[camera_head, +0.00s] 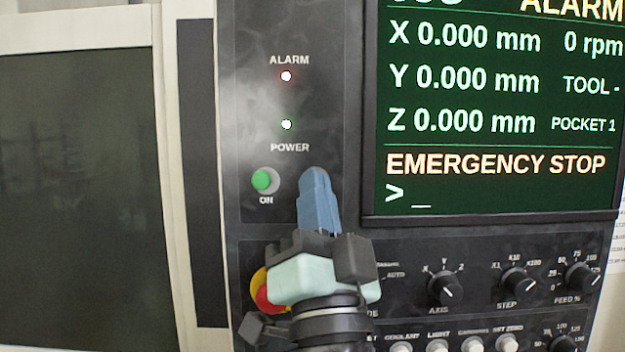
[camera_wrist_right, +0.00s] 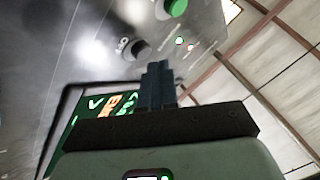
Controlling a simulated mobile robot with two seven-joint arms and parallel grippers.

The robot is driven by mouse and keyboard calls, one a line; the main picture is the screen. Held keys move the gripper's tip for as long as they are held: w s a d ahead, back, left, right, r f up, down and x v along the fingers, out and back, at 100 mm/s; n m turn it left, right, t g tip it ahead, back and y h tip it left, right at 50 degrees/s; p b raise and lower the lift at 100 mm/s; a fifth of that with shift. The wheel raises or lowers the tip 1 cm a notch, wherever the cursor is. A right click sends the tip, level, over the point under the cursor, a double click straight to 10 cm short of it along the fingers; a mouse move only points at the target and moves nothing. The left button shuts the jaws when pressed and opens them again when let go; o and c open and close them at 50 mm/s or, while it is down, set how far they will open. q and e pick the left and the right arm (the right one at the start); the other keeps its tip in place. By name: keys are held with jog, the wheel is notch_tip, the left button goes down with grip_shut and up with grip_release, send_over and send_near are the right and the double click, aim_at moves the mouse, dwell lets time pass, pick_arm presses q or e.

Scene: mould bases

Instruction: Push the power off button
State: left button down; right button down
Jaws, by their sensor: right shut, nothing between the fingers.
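The power panel carries a green ON button (camera_head: 262,180) under the POWER label, and it also shows at the top of the right wrist view (camera_wrist_right: 176,7). My right gripper (camera_head: 315,174) is shut and empty, its blue fingers pointing at the panel to the right of the ON button. In the head view the fingers cover the spot beside ON, so the off button is hidden there. In the right wrist view a dark round button (camera_wrist_right: 136,50) with a small label shows just left of the fingertips (camera_wrist_right: 157,66). Contact cannot be told. My left gripper is out of view.
A red emergency stop button (camera_head: 268,294) with a yellow ring is partly hidden behind my right gripper. The screen (camera_head: 490,150) reads ALARM and EMERGENCY STOP. The alarm light (camera_head: 286,76) and power light (camera_head: 286,124) are lit. Knobs (camera_head: 445,288) line the lower panel.

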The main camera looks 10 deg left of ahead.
jog(key=shift+w+a, duration=0.1)
jog(key=shift+w, duration=0.2)
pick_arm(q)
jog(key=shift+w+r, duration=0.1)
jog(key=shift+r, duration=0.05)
pick_arm(e)
jog(key=shift+w, duration=0.35)
dwell(0.5)
jog(key=shift+s, duration=0.1)
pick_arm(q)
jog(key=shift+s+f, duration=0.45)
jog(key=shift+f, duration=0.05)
pick_arm(e)
jog(key=shift+s, duration=0.8)
jog(key=shift+w, duration=0.1)
pick_arm(q)
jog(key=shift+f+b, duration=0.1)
jog(key=shift+b, duration=0.25)
